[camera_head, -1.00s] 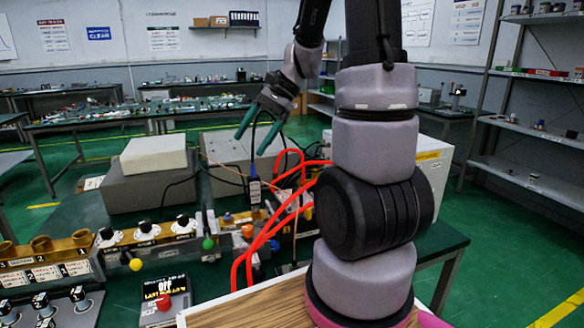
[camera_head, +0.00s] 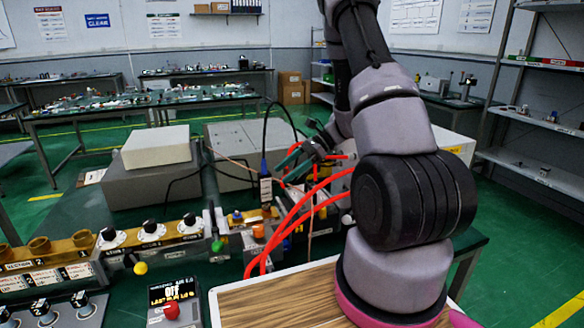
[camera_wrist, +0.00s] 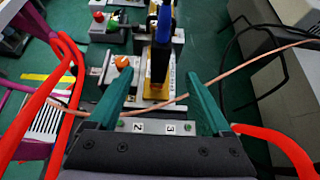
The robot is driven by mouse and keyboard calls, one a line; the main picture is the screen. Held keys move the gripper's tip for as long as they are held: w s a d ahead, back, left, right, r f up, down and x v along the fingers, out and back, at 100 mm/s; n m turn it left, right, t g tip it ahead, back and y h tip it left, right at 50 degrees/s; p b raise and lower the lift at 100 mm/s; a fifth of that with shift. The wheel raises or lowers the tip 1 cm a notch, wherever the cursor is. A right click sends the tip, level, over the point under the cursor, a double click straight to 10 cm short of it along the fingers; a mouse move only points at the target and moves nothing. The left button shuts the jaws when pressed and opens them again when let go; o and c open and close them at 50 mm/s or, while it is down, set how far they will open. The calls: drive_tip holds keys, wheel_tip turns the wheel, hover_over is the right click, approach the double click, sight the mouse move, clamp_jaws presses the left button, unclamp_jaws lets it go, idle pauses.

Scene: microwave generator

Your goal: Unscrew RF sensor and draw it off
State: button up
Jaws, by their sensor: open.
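The RF sensor (camera_head: 265,187) appears to be the slim upright dark body with a pale label and a blue top, standing on the brass waveguide (camera_head: 262,213). A black cable rises from its top and loops over to the right. In the wrist view the sensor (camera_wrist: 164,30) stands upright on a brass block, ahead of my fingertips and roughly in line with the gap between them. My gripper (camera_head: 286,168) is low, just right of the sensor, with green fingers pointing left. The wrist view shows my gripper (camera_wrist: 160,75) open and empty. The sensor's threaded joint is not clearly visible.
Thick red hoses (camera_head: 290,220) curve close below and beside my gripper. A thin copper-coloured line (camera_wrist: 240,66) crosses the wrist view near the fingers. Grey boxes (camera_head: 150,180) stand behind. A control box with a red button (camera_head: 172,308) sits in front.

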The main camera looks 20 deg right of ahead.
sight(267, 172)
drive_tip(key=shift+x, duration=3.85)
clamp_jaws()
drive_tip(key=shift+r, duration=0.15)
drive_tip(key=shift+r, duration=2.05)
